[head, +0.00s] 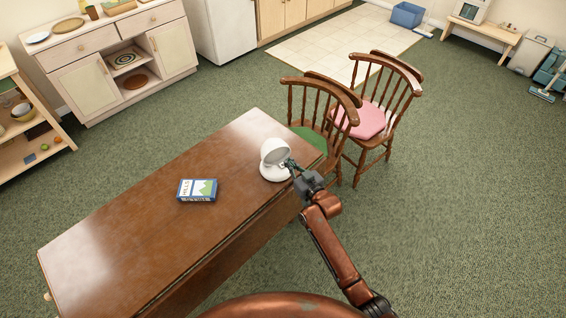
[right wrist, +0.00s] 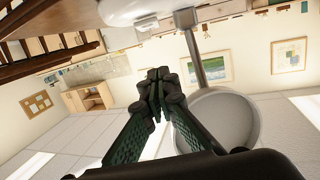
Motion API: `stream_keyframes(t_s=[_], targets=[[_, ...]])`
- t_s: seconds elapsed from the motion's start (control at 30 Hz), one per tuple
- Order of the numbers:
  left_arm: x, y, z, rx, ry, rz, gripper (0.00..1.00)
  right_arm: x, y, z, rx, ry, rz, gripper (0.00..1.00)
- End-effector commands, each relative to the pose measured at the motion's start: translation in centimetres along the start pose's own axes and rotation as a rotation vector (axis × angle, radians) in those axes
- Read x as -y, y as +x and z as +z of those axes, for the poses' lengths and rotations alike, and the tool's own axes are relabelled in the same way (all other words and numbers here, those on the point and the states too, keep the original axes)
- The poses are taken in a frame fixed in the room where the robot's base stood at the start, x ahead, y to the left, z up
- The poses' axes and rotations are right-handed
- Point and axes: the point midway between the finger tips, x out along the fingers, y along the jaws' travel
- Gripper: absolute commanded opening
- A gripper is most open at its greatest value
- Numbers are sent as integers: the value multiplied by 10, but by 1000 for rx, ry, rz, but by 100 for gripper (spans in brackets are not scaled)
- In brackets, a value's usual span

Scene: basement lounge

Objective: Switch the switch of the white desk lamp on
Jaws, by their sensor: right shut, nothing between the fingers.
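The white desk lamp (head: 273,158) stands upright on the right end of the brown wooden table (head: 130,220). Its round head faces up and to the left above a round white base. My right gripper (head: 290,164) is at the lamp's right side, close to its stem and head. In the right wrist view the right gripper (right wrist: 158,88) is shut and empty, with the lamp's grey-white head (right wrist: 228,125) beside it and the base (right wrist: 130,10) at the top edge. My left gripper is not in view.
A boxed item with a blue and green cover (head: 197,190) lies on the table left of the lamp. Two wooden chairs, one with a green cushion (head: 309,138) and one with a pink cushion (head: 366,120), stand behind the table's right end.

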Motion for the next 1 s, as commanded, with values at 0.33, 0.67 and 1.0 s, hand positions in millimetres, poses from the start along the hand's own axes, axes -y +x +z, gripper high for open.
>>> stream_keyframes(t_s=[0.33, 0.67, 1.0], targets=[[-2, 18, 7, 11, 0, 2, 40, 0, 38, 30, 3, 1, 0, 0], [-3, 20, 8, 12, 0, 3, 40, 0, 41, 39, -1, 0, 0, 0], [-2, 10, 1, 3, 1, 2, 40, -9, 35, 37, 16, 1, 13, 0]])
